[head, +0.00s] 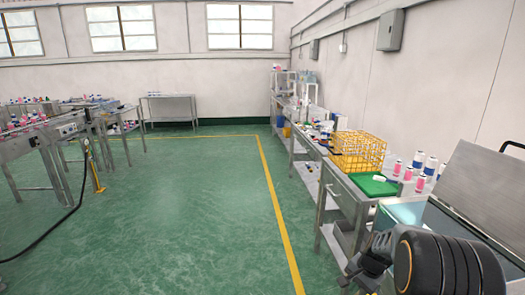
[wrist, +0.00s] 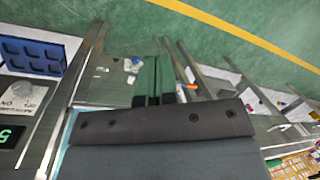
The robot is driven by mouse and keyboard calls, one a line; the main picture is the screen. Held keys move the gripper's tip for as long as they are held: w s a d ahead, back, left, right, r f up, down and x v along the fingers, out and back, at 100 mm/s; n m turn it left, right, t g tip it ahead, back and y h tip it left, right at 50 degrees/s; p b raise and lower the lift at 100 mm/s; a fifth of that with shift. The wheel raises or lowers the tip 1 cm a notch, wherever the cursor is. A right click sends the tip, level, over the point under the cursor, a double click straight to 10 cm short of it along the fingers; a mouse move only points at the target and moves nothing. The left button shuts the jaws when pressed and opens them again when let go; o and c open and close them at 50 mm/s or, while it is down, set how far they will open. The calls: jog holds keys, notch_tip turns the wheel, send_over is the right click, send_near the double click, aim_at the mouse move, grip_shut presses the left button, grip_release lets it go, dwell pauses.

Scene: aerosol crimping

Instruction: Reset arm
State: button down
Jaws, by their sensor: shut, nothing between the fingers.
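My gripper (wrist: 156,72) shows in the wrist view as two dark green fingers close together, shut with nothing between them. The fingers point toward the top of that picture, over a metal bench. In the head view my arm's dark, rounded links fill the lower right corner beside the bench. I cannot make out the fingertips there.
The right-hand bench carries a yellow wire basket (head: 358,151), a green mat (head: 374,184) and several pink and blue-white cans. A blue rack (wrist: 32,56) and a scale with a green display (wrist: 10,136) show in the wrist view. The green floor (head: 190,200) is clear.

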jog(key=s+a+r+n+t+h+p, duration=0.1)
jog(key=s+a+r+n+p, duration=0.1)
jog(key=s+a+r+n, duration=0.3)
jog(key=s+a+r+n+t+h+p, duration=0.1)
jog(key=s+a+r+n+p, duration=0.2)
jog(key=s+r, duration=0.9)
jog(key=a+r+n, duration=0.2)
jog(key=a+r, duration=0.1)
jog(key=a, duration=0.1)
jog(key=shift+s+a+n, duration=0.15)
jog(key=shift+s+n, duration=0.15)
jog(key=shift+n, duration=0.1)
jog(key=shift+r, duration=0.1)
